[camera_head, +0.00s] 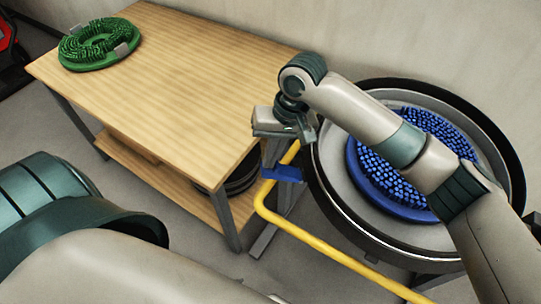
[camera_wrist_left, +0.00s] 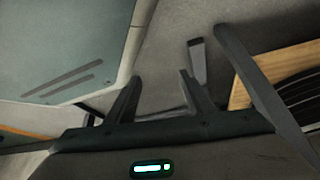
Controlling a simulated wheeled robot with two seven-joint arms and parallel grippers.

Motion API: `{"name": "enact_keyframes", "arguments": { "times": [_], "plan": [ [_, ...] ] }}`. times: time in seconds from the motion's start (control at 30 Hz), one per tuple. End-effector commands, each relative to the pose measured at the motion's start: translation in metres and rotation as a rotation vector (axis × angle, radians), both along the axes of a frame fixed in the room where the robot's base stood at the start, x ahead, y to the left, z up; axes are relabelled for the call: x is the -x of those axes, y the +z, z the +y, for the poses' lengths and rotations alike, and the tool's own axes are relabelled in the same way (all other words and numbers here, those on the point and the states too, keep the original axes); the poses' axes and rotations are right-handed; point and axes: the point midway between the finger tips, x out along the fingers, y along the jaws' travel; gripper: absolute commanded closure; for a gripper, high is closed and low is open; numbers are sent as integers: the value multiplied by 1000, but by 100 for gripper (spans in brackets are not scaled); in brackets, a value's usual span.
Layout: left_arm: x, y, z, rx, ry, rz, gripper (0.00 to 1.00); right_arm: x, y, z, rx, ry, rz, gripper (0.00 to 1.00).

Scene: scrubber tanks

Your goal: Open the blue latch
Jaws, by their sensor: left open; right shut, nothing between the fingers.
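My right gripper (camera_head: 301,130) is shut and empty, a little above and to the right of the latch. I cannot tell that it touches anything. My left arm crosses the lower left of the head view, but its gripper is outside that picture. In the left wrist view my left gripper (camera_wrist_left: 157,95) is open, with nothing between its fingers. The latch is not recognizable there.
A wooden table (camera_head: 160,85) stands left of the tank, with a green brush (camera_head: 97,45) on it and dark round items (camera_head: 240,178) on its lower shelf. A blue brush (camera_head: 372,165) lies in the tank. Grey floor shows between table and bar.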

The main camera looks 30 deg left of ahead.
Motion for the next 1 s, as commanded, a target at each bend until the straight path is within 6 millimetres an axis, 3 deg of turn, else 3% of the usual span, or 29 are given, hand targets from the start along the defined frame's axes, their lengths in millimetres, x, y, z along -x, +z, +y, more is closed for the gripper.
{"name": "enact_keyframes", "arguments": {
  "times": [0.13,0.57,0.83,1.0],
  "plan": [
    [16,-8,-7,0,18,58,52,0,0,0,0,0,0,100],
    [22,-9,-6,-4,19,77,52,0,1,0,1,0,1,100],
    [70,-16,14,-41,23,193,52,2,0,1,1,0,2,100],
    [83,-19,19,-50,24,223,52,2,-3,2,1,0,1,100]
  ]
}}
